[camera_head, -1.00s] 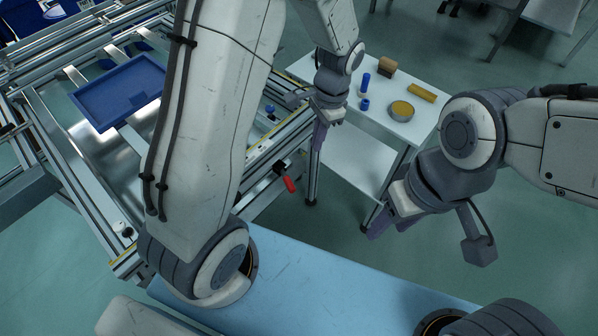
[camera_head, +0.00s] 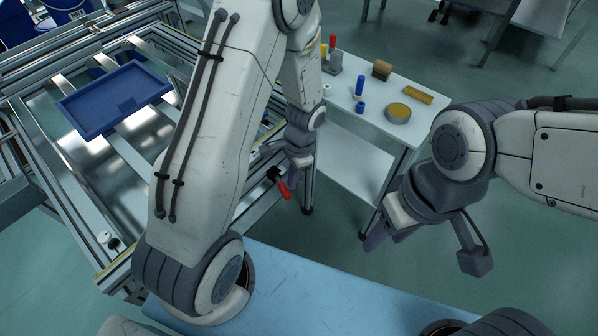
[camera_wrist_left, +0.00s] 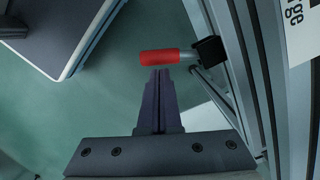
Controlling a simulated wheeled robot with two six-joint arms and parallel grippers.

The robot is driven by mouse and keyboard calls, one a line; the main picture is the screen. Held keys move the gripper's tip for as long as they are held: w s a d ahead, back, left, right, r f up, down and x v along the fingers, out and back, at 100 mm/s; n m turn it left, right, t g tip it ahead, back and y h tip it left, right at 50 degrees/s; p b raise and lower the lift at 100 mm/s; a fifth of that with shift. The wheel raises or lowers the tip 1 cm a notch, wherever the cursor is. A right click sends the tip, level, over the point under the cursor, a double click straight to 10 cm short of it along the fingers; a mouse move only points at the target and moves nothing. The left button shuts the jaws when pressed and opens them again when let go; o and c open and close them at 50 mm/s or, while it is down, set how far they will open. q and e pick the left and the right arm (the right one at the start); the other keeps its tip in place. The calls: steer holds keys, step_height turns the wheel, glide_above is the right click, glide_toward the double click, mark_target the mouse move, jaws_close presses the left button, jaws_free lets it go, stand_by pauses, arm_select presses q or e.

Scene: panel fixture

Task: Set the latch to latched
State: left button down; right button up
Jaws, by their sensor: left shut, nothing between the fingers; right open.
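The latch shows as a red handle (camera_head: 285,191) on a black block (camera_head: 273,173) fixed to the fixture's front metal rail. In the left wrist view the red handle (camera_wrist_left: 160,57) points left from the black block (camera_wrist_left: 208,52), out past the rail. My left gripper (camera_head: 294,182) is right by the handle in the head view. In the left wrist view its shut, empty fingers (camera_wrist_left: 159,75) end just below the handle; I cannot tell whether they touch it. My right gripper (camera_head: 374,238) is open and empty, hanging over the floor at the right.
A metal-profile frame (camera_head: 60,165) with a blue tray (camera_head: 115,98) stands at the left. A white side table (camera_head: 345,100) behind holds a round tin (camera_head: 397,113), a yellow bar (camera_head: 418,94), a brown block (camera_head: 382,69) and blue pieces. A light blue surface (camera_head: 330,290) lies in front.

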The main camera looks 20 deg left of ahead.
arm_select(q)
steer(key=shift+s+a, duration=0.1)
steer(key=shift+s, duration=0.1)
steer(key=shift+s+a+m+p, duration=0.35)
steer(key=shift+s+m+p, duration=0.15)
steer(key=shift+s+m, duration=0.25)
steer(key=shift+w, duration=0.2)
